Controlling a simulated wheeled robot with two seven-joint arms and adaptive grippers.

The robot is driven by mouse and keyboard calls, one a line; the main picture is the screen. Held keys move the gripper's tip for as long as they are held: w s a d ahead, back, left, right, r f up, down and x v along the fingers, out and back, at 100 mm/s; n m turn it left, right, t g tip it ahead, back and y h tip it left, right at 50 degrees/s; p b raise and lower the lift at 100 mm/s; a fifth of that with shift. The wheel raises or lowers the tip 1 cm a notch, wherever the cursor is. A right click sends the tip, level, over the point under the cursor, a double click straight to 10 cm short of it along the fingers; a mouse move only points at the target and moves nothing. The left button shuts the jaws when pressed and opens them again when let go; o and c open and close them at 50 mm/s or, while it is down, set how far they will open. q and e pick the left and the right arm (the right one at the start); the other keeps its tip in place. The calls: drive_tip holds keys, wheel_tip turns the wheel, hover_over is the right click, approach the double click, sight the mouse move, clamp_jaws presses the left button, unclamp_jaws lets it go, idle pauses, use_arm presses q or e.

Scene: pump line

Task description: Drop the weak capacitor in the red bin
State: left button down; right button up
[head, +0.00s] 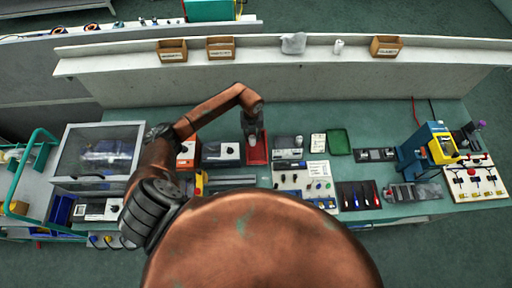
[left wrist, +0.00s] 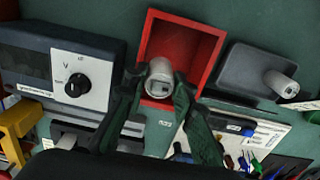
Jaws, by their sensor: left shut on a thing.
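The red bin (head: 258,155) stands on the green bench, and in the left wrist view it is an open square box (left wrist: 184,45). My left gripper (head: 254,132) is over the bin in the head view. In the left wrist view its dark green fingers (left wrist: 158,92) are shut on a grey cylindrical capacitor (left wrist: 160,74). The capacitor shows against the near part of the bin; its exact height is hard to tell. A second grey cylinder (left wrist: 281,84) is on a dark grey tray (left wrist: 248,68) right of the bin. My right gripper is not in view.
A meter with a dial (left wrist: 75,87) stands left of the bin. A white board with colored parts (head: 305,180) and a dark mat with screwdrivers (head: 358,195) lie to the right. A green tray (head: 338,142) is farther right. A shelf with brown boxes (head: 220,47) runs behind.

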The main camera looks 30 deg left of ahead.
use_arm(q)
drive_tip(key=shift+f, duration=0.6)
drive_tip(key=c, duration=1.5)
unclamp_jaws()
drive_tip(key=shift+c, duration=0.2)
wheel_tip(320, 180, up, 12)
